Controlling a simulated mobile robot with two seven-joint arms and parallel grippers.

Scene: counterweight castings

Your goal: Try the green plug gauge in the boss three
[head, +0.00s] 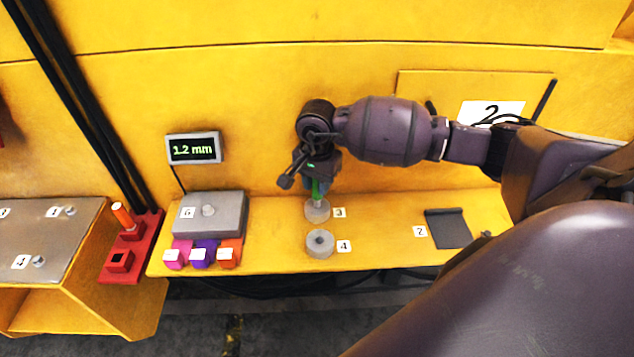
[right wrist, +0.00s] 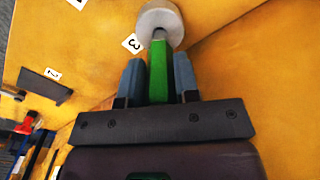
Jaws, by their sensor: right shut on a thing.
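The green plug gauge (head: 316,187) points down from my right gripper (head: 318,184), which is shut on its green handle. In the right wrist view the handle (right wrist: 158,72) sits between the two blue-grey fingers of the right gripper (right wrist: 158,68). Boss three (head: 317,211), a round grey boss beside the label 3, is directly below the gauge. In the right wrist view a thin grey pin at the gauge's end meets the middle of the boss (right wrist: 168,17). How deep the pin sits in the hole cannot be told. My left gripper is not in view.
Boss four (head: 320,244) stands just in front. A grey box (head: 222,224), several coloured blocks (head: 203,253) and a display (head: 193,148) reading 1.2 mm are left. A red rack (head: 146,238) holds an orange-handled plug. A dark pad (head: 449,229) lies right, with clear shelf between.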

